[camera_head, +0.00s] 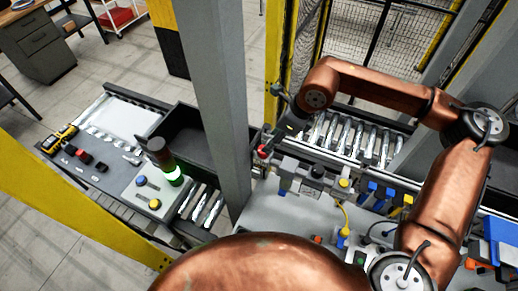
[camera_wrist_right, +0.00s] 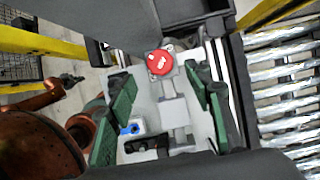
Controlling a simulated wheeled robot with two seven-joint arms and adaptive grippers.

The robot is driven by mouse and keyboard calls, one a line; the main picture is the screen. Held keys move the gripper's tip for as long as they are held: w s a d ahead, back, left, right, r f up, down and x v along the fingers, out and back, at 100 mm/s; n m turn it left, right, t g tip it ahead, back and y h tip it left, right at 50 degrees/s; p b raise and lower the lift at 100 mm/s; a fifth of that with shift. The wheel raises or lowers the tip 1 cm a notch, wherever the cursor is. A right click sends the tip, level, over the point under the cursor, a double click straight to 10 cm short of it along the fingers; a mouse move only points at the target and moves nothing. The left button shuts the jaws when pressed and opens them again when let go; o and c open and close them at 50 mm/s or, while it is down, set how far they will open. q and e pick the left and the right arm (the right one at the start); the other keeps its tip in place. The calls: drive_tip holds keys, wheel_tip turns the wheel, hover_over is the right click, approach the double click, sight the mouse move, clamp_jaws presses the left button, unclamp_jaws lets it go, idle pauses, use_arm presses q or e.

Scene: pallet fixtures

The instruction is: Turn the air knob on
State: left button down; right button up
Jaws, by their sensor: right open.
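The air knob (camera_wrist_right: 159,63) is a round red knob with white markings on a square grey mount. In the right wrist view it lies ahead, between my right gripper's two green-padded fingers and beyond their tips. My right gripper (camera_wrist_right: 160,90) is open and empty, with a visible gap between each finger and the knob. In the head view the knob is a small red spot (camera_head: 263,153) beside the grey post, with my right gripper (camera_head: 277,137) close by. A dark end on a copper link at the left of the wrist view appears to be my left gripper (camera_wrist_right: 72,80), too small to read.
A grey post (camera_head: 218,90) stands just left of the knob. A roller conveyor (camera_head: 350,135) runs behind the fixture. Blue and yellow fittings (camera_head: 375,190) line the bench at right.

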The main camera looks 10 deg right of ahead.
drive_tip(key=p+x, duration=0.1)
drive_tip(key=x, duration=0.4)
drive_tip(key=shift+w+a+f+p, duration=0.1)
drive_tip(key=shift+p, duration=0.3)
drive_tip(key=shift+w+a+f, duration=0.1)
drive_tip(key=shift+a+f, duration=0.05)
drive_tip(key=shift+f, duration=0.45)
use_arm(q)
drive_tip(key=shift+w+d+r, duration=0.1)
drive_tip(key=shift+w+r, duration=0.2)
drive_tip(key=shift+r, duration=0.35)
drive_tip(key=shift+w+r, duration=0.25)
drive_tip(key=shift+r, duration=0.35)
use_arm(e)
drive_tip(key=shift+f, duration=0.15)
use_arm(q)
drive_tip(key=shift+s, duration=0.1)
use_arm(e)
drive_tip(key=shift+c, duration=0.4)
drive_tip(key=c, duration=1.1)
